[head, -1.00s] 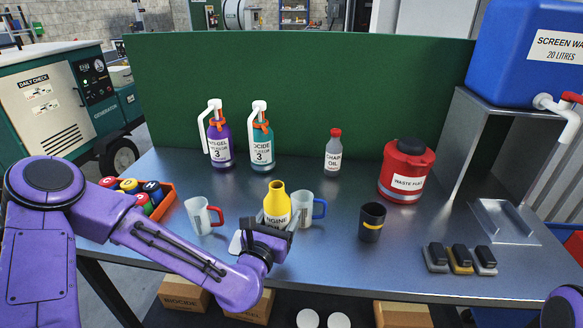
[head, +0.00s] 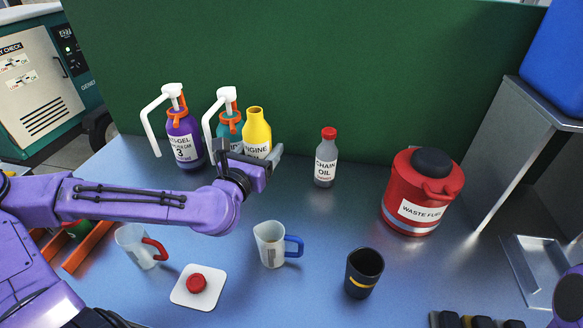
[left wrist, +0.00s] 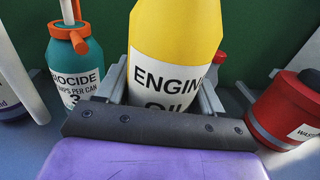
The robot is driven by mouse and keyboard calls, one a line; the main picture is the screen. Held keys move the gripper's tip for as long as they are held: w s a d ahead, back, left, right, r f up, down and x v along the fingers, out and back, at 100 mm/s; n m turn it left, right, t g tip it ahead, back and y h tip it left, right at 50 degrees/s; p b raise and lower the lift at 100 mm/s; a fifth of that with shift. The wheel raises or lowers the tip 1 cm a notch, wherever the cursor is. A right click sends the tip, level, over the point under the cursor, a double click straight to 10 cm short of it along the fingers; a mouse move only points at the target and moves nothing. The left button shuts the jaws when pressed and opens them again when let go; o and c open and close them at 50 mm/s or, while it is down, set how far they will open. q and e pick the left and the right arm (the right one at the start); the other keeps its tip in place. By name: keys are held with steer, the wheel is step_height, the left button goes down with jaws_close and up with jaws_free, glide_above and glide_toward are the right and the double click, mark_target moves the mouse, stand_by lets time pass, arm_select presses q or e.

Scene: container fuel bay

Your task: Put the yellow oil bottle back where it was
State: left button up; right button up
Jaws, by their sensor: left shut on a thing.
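The yellow engine oil bottle (head: 257,130) has an open top with no cap on it. My left gripper (head: 250,163) is shut on it, and the bottle stands upright between the fingers. It is at the back of the bench, just right of the teal biocide bottle (head: 229,128) and left of the chain oil bottle (head: 326,160). The left wrist view shows its label (left wrist: 170,85) between the two fingers. Its base is hidden by the gripper, so I cannot tell whether it touches the bench. A red cap (head: 196,283) lies on a white pad (head: 180,297). My right gripper is not in view.
A purple pump bottle (head: 184,140) stands left of the biocide. A red-handled jug (head: 138,247), a blue-handled jug (head: 271,245) and a black cup (head: 363,274) stand in front. A red waste fuel can (head: 420,195) stands right. The green panel (head: 380,70) closes the back.

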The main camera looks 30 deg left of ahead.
arm_select(q)
steer(key=w+f+b, duration=0.1)
steer(key=w+f, duration=0.2)
steer(key=w, duration=0.1)
steer(key=w+f+b, duration=0.2)
steer(key=w+f, duration=0.1)
steer(key=w, duration=0.1)
steer(key=w+a+f+b, duration=0.1)
steer(key=w+f, duration=0.1)
steer(key=w, duration=0.3)
steer(key=shift+f+b, duration=0.35)
steer(key=shift+f, duration=0.05)
steer(key=shift+w+f, duration=0.25)
steer(key=f, duration=0.3)
steer(key=shift+w+f, duration=0.25)
steer(key=shift+f, duration=0.1)
